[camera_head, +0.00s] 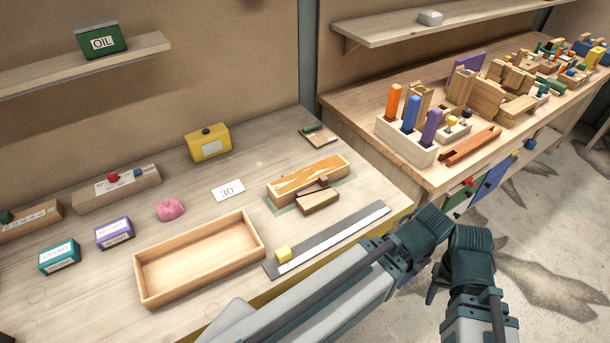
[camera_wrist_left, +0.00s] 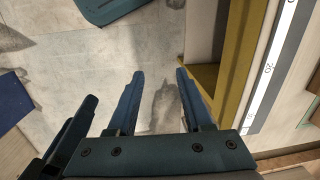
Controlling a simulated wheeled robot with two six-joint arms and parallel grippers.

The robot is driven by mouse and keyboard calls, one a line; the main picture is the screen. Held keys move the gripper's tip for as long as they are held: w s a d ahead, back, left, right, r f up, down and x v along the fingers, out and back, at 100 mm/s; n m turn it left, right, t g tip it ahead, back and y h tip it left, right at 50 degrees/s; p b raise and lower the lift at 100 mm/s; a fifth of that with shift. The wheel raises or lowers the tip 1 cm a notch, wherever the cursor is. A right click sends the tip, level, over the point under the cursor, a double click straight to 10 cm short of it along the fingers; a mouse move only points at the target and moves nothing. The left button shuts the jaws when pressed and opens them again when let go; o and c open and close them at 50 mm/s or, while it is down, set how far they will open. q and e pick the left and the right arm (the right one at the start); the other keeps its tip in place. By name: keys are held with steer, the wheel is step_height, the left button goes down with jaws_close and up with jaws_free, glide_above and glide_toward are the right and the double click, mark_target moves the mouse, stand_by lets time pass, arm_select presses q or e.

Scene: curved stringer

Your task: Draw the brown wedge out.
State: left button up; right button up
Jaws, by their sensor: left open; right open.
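The brown wedge (camera_head: 318,184) is a small dark piece on the workbench. It sits at the front side of a pale wooden block with an orange-brown patterned top (camera_head: 305,176), beside a smaller brown block (camera_head: 318,202). Whether it is jammed between them is too small to tell. My right gripper (camera_head: 437,282) is at the lower right of the head view, off the bench front, away from the wedge; it is open. My left gripper (camera_wrist_left: 160,88) is open and empty in the left wrist view, over the floor beside the bench edge. Its fingers are hidden in the head view.
An empty wooden tray (camera_head: 142,275) and a grey strip with a white scale (camera_head: 335,238) lie in front. A second bench (camera_head: 350,92) at right is crowded.

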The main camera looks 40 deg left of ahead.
arm_select(q)
steer(key=shift+o, duration=0.6)
steer(key=shift+w+a+r, duration=0.2)
steer(key=shift+r, duration=0.05)
step_height(320, 180, up, 16)
steer(key=n+h+p, duration=0.1)
steer(key=n+p, duration=1.5)
steer(key=n, duration=0.1)
glide_above(324, 177)
step_height(324, 177, down, 14)
steer(key=b, duration=1.3)
steer(key=shift+f+b, duration=0.2)
steer(key=shift+b, duration=0.15)
steer(key=shift+s, duration=0.1)
steer(key=shift+r, duration=0.1)
jaws_close()
